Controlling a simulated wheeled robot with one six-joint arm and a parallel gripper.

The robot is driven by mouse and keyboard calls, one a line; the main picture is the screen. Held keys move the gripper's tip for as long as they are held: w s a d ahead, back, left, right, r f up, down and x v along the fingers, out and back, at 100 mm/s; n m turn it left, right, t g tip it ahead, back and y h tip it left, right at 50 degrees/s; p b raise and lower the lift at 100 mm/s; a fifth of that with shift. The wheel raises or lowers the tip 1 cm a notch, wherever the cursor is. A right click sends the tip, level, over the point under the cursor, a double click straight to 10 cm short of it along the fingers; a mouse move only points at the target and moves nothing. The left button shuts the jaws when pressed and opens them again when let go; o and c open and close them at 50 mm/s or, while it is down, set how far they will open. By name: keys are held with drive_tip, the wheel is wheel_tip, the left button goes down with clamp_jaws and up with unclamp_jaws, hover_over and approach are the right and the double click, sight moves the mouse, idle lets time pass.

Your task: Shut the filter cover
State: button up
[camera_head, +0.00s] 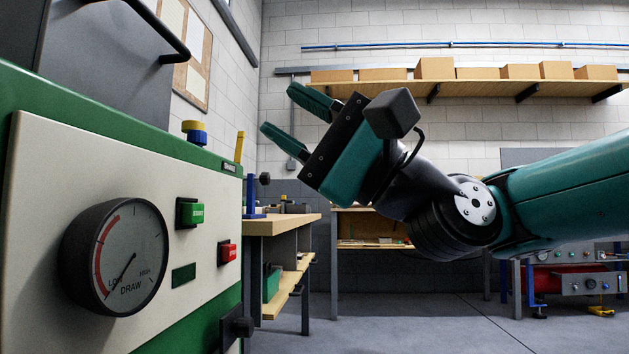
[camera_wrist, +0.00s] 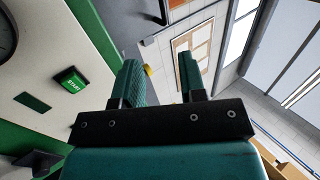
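A dark grey panel (camera_head: 95,50) with a black bar handle (camera_head: 172,28) stands raised at the upper left, above the green machine (camera_head: 110,115). It looks like the filter cover, standing open, though no label shows. Its left and upper parts are cut off by the frame. In the wrist view the panel (camera_wrist: 127,18) and its handle (camera_wrist: 160,10) show at the top, beyond the fingers. My gripper (camera_head: 276,108) is open and empty, in the air to the right of the machine, its fingers pointing up and left. Its spread fingers also show in the wrist view (camera_wrist: 159,68).
The machine's pale front panel (camera_head: 60,180) carries a draw gauge (camera_head: 115,257), a green start button (camera_head: 190,213) and a red button (camera_head: 227,253). A blue and yellow knob (camera_head: 195,132) sits on top. A workbench (camera_head: 280,224) stands behind.

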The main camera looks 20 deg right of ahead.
drive_tip(key=b+v, duration=0.2)
drive_tip(key=b, duration=0.1)
drive_tip(key=shift+s+d+f, duration=0.1)
drive_tip(key=shift+d+f, duration=0.05)
drive_tip(key=shift+d, duration=0.05)
idle(0.5)
